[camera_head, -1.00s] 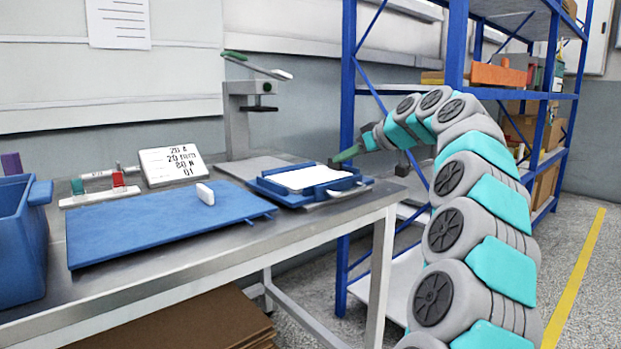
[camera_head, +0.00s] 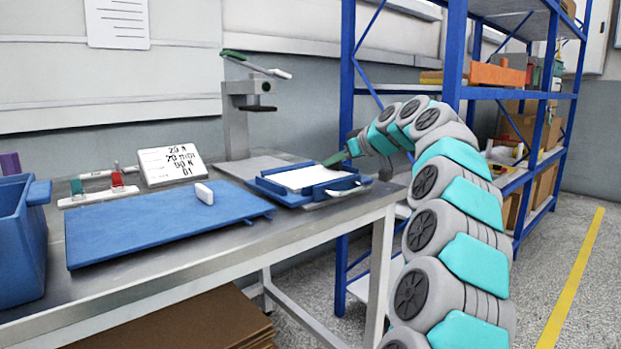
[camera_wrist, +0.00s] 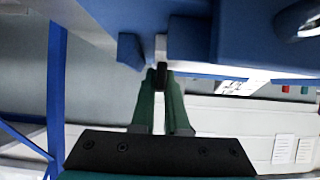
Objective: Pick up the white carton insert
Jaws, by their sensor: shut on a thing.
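The white carton insert (camera_head: 300,177) is a flat white piece lying in a blue tray (camera_head: 327,194) at the right end of the bench. My gripper (camera_head: 335,159) is at the tray's far right side, by the insert's edge. In the wrist view the green fingers of my gripper (camera_wrist: 161,78) are close together at a gap between blue blocks of the tray (camera_wrist: 190,40). A narrow pale strip, the insert's edge (camera_wrist: 160,46), shows in that gap. The fingers are shut on it; the exact contact is small and dark.
A grey press stand (camera_head: 236,120) rises behind the tray. A blue bin (camera_head: 20,245) stands at far left. Blue shelving (camera_head: 348,80) stands behind my arm.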

